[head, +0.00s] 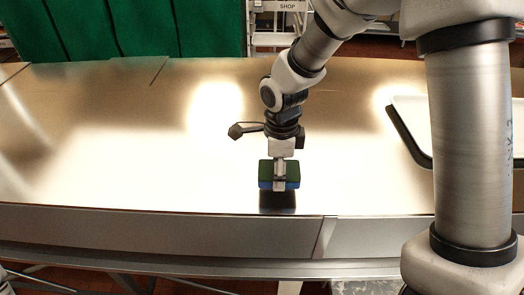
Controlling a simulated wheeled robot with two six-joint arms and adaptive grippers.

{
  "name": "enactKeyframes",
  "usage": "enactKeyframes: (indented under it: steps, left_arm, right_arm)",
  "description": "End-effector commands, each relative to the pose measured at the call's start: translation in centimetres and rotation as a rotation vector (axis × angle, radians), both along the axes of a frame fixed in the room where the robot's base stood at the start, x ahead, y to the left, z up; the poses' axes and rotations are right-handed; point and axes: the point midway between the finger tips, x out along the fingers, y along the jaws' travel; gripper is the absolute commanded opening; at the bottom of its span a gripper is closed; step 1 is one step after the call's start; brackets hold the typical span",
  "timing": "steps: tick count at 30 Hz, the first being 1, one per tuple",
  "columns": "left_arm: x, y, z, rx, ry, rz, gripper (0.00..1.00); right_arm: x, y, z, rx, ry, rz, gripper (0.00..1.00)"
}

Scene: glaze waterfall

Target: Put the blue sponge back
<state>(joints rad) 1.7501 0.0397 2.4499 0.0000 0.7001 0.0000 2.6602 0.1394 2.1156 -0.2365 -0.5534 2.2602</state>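The blue sponge (265,184) has a dark green top layer and a blue lower layer. It is near the front edge of the metal counter, in the middle of the head view. My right gripper (279,183) comes down on it from above, with a finger across its near face, and looks shut on it. The far finger is hidden. Directly below the sponge is a black rectangular patch (278,201), perhaps a low holder. I cannot tell whether the sponge touches it.
The shiny metal counter (120,150) is clear to the left and behind the sponge. A white tray with a dark rim (408,136) lies at the right, partly behind my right arm. A green curtain (140,28) hangs behind the counter.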

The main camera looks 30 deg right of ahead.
Motion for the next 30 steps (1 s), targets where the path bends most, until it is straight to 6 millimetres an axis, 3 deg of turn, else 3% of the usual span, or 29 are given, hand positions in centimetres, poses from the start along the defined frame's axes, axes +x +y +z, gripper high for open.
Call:
enactKeyframes:
  steps: [1,3,10,20,21,22,23,30]
  left_arm:
    - [0.0,0.0,1.0,0.0,0.0,0.0,0.91]
    - [0.0,0.0,1.2,0.0,0.0,0.0,0.91]
    - [0.0,0.0,3.1,0.0,0.001,0.0,0.91]
    - [0.0,0.0,2.5,0.0,0.0,0.0,0.91]
    - [0.0,0.0,2.7,0.0,0.0,0.0,0.91]
    - [0.0,0.0,2.7,0.0,0.001,0.0,0.91]
    - [0.0,0.0,2.7,0.0,0.001,0.0,0.91]
    - [0.0,0.0,2.7,0.0,0.0,0.0,0.91]
  right_arm:
    - [0.9,-0.5,0.4,0.001,0.002,-0.001,0.33]
    - [1.7,-0.9,0.1,0.001,0.002,-0.001,0.33]
    - [1.9,-1.1,-3.0,-0.001,0.006,0.002,0.33]
    - [2.0,-1.1,-4.1,0.0,0.001,0.002,0.33]
    - [2.0,-1.1,-4.0,0.0,0.0,0.002,0.76]
    - [2.0,-1.1,-3.9,0.0,0.001,0.002,0.87]
    - [2.0,-1.1,-3.9,-0.001,0.001,0.002,0.91]
    - [2.0,-1.0,-3.9,0.0,0.001,0.002,0.91]
